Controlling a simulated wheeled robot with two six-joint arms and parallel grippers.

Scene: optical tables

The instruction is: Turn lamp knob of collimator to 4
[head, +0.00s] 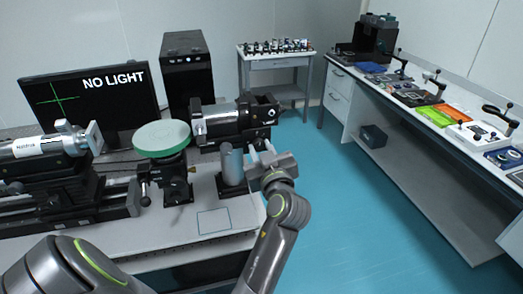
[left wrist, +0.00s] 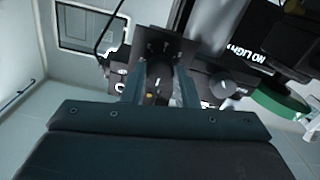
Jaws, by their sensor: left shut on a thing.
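The collimator (head: 222,122) is a silver and black barrel on the bench, with a black lamp housing (head: 262,108) at its right end. My left gripper (head: 261,152) is at that right end, just below the housing. In the left wrist view, the two fingers of my left gripper (left wrist: 161,92) stand on either side of a small dark part with a brass dot, seemingly the lamp knob (left wrist: 151,96), and are shut on it. The knob is hidden in the head view, and its number cannot be read. My right gripper is not in view.
A monitor (head: 88,100) reads "NO LIGHT" beside a green cross. A green-topped round stage (head: 162,138) and a grey post (head: 232,165) stand near the collimator. A silver tube (head: 35,147) lies at left. Blue floor (head: 340,225) is clear between the bench and the right table.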

